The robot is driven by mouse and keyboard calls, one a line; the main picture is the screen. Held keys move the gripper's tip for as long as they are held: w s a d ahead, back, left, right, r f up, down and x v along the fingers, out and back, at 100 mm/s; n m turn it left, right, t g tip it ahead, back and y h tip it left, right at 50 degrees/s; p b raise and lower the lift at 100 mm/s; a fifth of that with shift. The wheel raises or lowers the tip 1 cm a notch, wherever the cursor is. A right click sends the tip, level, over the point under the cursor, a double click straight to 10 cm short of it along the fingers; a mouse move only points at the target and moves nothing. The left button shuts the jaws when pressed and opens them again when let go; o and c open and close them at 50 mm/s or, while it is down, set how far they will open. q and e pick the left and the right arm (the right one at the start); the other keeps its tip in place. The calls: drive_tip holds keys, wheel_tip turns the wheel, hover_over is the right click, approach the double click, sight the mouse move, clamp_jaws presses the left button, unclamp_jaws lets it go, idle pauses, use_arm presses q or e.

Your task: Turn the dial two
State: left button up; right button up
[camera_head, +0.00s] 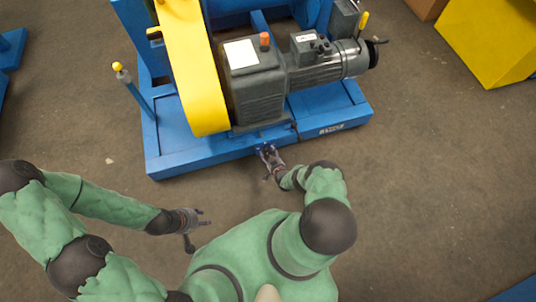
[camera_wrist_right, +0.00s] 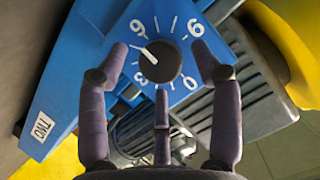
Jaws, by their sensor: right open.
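The dial (camera_wrist_right: 160,61) is a round black knob on a blue panel, with white numbers and ticks around it. Its white pointer line points to the upper left in the right wrist view, between the 6 and the 3. A white label reading TWO (camera_wrist_right: 41,126) is on the same panel. My right gripper (camera_wrist_right: 160,72) is open, its fingers spread around the dial; I cannot tell whether any touch it. In the head view my right gripper (camera_head: 268,151) is at the front edge of the blue base and hides the dial. My left gripper (camera_head: 203,218) is open and empty above the floor.
The blue base (camera_head: 180,160) carries a grey gearbox and motor (camera_head: 320,68) and a yellow chain guard (camera_head: 195,75). A blue post with a yellow knob (camera_head: 118,66) stands at its left. A yellow block (camera_head: 490,40) is at the upper right. The floor in front is clear.

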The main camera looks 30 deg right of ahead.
drive_tip(key=shift+w+d+f, duration=0.1)
drive_tip(key=shift+w+f, duration=0.1)
drive_tip(key=shift+w, duration=0.45)
drive_tip(key=c, duration=1.1)
drive_tip(key=shift+o, duration=0.2)
